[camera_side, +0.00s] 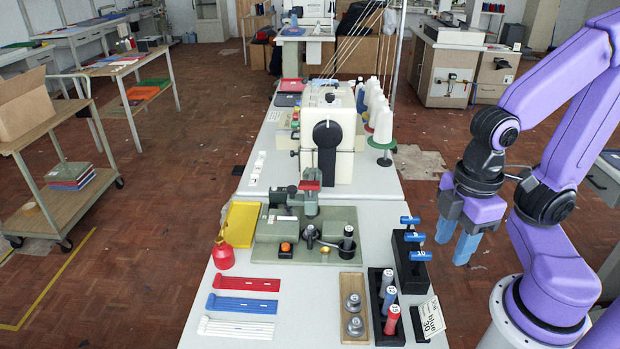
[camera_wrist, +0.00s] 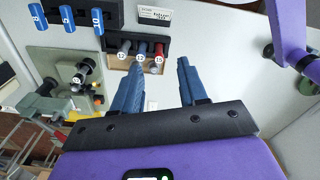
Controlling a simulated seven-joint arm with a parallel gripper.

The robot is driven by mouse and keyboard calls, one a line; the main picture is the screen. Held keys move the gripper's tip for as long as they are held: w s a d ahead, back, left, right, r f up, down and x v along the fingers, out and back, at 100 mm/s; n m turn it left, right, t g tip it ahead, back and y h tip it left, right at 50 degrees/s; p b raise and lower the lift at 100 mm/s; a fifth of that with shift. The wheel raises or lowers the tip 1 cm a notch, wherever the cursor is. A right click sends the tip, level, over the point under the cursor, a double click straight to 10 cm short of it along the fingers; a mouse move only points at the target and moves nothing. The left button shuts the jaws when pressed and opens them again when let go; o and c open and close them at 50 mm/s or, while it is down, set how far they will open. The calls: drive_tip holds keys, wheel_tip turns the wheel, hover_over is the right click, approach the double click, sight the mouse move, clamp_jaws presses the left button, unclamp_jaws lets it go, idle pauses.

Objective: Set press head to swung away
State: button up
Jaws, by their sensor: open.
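The grey-green press (camera_side: 310,207) stands on a green base plate (camera_side: 270,232) in the middle of the table in the side view. A red piece tops its upright part. A dark round part and a dark upright cylinder (camera_side: 348,243) are at its front right. I cannot tell for sure which way the press head is turned. My gripper (camera_side: 453,250) hangs right of the table's tools, well apart from the press. Its blue fingers are spread and empty in the wrist view (camera_wrist: 162,66).
A sewing machine (camera_side: 330,135) stands behind.

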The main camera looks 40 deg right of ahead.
drive_tip(key=shift+o, duration=1.2)
drive_tip(key=shift+w+a, duration=0.1)
drive_tip(key=w+a+r, duration=0.4)
drive_tip(key=w+a, duration=0.2)
drive_tip(key=w, duration=0.6)
wheel_tip(320, 180, up, 3)
drive_tip(key=n, duration=0.1)
hover_over(292, 187)
wheel_tip(292, 187, down, 17)
drive_tip(key=shift+r, duration=0.1)
